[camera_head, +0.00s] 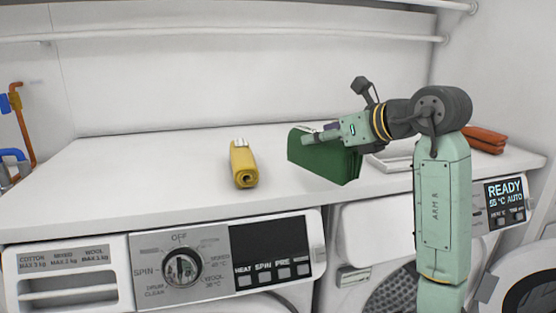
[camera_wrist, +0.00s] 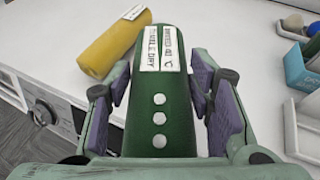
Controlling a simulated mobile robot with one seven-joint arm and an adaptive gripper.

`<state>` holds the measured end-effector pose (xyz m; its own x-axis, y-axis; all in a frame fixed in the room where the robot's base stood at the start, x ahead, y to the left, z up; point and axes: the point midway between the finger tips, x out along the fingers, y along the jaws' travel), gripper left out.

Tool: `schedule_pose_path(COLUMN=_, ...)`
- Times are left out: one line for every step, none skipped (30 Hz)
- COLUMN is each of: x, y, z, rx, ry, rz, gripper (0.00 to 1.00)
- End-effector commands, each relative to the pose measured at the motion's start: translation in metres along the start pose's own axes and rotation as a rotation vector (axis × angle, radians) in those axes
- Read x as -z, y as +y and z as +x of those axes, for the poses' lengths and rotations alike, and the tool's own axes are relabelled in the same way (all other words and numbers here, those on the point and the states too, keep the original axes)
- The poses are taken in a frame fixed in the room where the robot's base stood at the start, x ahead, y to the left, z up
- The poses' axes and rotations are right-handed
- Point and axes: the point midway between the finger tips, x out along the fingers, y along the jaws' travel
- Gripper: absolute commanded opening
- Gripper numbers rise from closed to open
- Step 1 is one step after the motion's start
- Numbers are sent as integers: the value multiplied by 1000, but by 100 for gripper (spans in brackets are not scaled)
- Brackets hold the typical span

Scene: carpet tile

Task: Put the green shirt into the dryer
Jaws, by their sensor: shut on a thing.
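The green shirt (camera_head: 325,160) is folded into a compact bundle. My gripper (camera_head: 322,137) is shut on it from the right side, at or just above the white counter. In the wrist view the shirt (camera_wrist: 160,115) lies between the purple finger pads, with white buttons and care labels reading "mixed 40 C" and "tumble dry" facing up. The dryer (camera_head: 472,208) is below the counter at the right, its display reading "READY 55 °C AUTO". Its perforated drum (camera_head: 391,291) shows through the opening, partly hidden by my arm. A round door (camera_head: 528,290) stands swung out at the right.
A yellow rolled cloth (camera_head: 243,164) lies on the counter (camera_head: 130,185) left of the shirt. An orange folded cloth (camera_head: 486,138) lies at the right, and a white tray (camera_head: 378,166) is behind my gripper. A washer (camera_head: 150,265) stands below at the left.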

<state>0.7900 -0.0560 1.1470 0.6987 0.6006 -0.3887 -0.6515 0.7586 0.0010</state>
Motion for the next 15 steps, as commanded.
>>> schedule_pose_path(x=-2, y=0, z=1, rx=0, ry=-2, rz=0, gripper=12)
schedule_pose_path(x=-3, y=-1, z=3, rx=-1, ry=-2, rz=0, gripper=12)
schedule_pose_path(x=-5, y=-2, z=7, rx=-2, ry=-1, rz=1, gripper=12)
schedule_pose_path(x=-7, y=-2, z=12, rx=-3, ry=-1, rz=2, gripper=12)
schedule_pose_path(x=-9, y=-4, z=17, rx=-4, ry=0, rz=2, gripper=12)
schedule_pose_path(x=-12, y=-5, z=26, rx=-5, ry=1, rz=1, gripper=12)
schedule_pose_path(x=-15, y=-7, z=33, rx=-6, ry=0, rz=2, gripper=12)
schedule_pose_path(x=-18, y=-9, z=41, rx=-7, ry=0, rz=4, gripper=12)
schedule_pose_path(x=-21, y=-11, z=51, rx=-6, ry=1, rz=2, gripper=12)
schedule_pose_path(x=-24, y=-13, z=59, rx=-7, ry=0, rz=3, gripper=12)
schedule_pose_path(x=-26, y=-15, z=66, rx=-6, ry=0, rz=3, gripper=12)
schedule_pose_path(x=-29, y=-18, z=76, rx=-6, ry=0, rz=3, gripper=12)
schedule_pose_path(x=-32, y=-19, z=83, rx=-6, ry=0, rz=3, gripper=12)
schedule_pose_path(x=-34, y=-22, z=91, rx=-6, ry=0, rz=3, gripper=12)
schedule_pose_path(x=-36, y=-24, z=100, rx=-6, ry=0, rz=3, gripper=12)
